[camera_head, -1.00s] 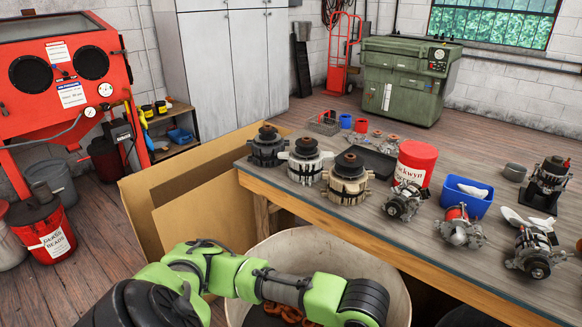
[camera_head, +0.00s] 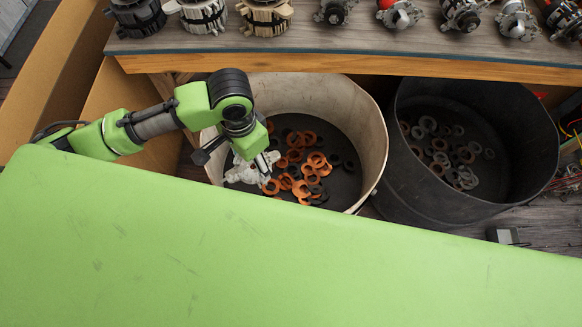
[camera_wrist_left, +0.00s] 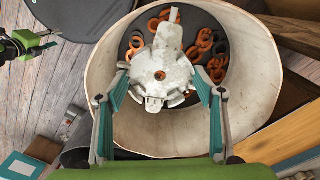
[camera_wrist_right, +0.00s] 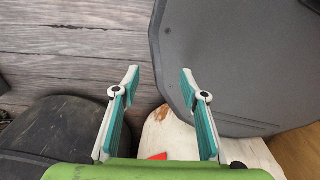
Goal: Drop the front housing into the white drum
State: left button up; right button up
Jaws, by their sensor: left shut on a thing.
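The white drum (camera_head: 372,140) stands on the floor by the bench, open at the top, with orange and dark rings lying at its bottom. My left gripper (camera_head: 240,157) is over the drum's left part. It is shut on the front housing (camera_head: 255,170), a pale grey casting with a long lug. In the left wrist view, the front housing (camera_wrist_left: 165,75) sits between the two teal-padded fingers of the left gripper (camera_wrist_left: 160,82), with the open white drum (camera_wrist_left: 255,95) behind it. My right gripper (camera_wrist_right: 160,74) shows only in its own wrist view, with fingers apart and nothing between them.
A dark drum (camera_head: 400,185) with grey and brownish rings stands close to the right of the white drum. The bench edge (camera_head: 330,66) runs behind both, with several alternator parts on top. A cardboard box (camera_head: 125,90) is at the left.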

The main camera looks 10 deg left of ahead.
pick_arm(q)
jog(key=w+d+m, duration=0.1)
jog(key=m, duration=0.2)
jog(key=w+d+f+m+p, duration=0.1)
jog(key=m, duration=0.2)
jog(key=w+d+m, duration=0.1)
jog(key=w+m, duration=0.1)
jog(key=m, duration=0.2)
jog(key=shift+f+p, duration=0.4)
jog(key=w+d+f+m+p, duration=0.35)
jog(key=w+m, duration=0.35)
jog(key=m, duration=1.2)
pick_arm(e)
notch_tip(320, 180, up, 5)
pick_arm(q)
jog(key=f+b, duration=0.1)
jog(key=b, duration=0.1)
jog(key=f+b, duration=0.4)
jog(key=shift+w+d+f+b, duration=0.1)
jog(key=shift+d+f+b, duration=0.1)
jog(key=shift+d+b, duration=0.15)
pick_arm(e)
notch_tip(320, 180, down, 6)
jog(key=shift+d, duration=0.4)
pick_arm(q)
jog(key=o, duration=1.5)
pick_arm(e)
jog(key=shift+a, duration=0.15)
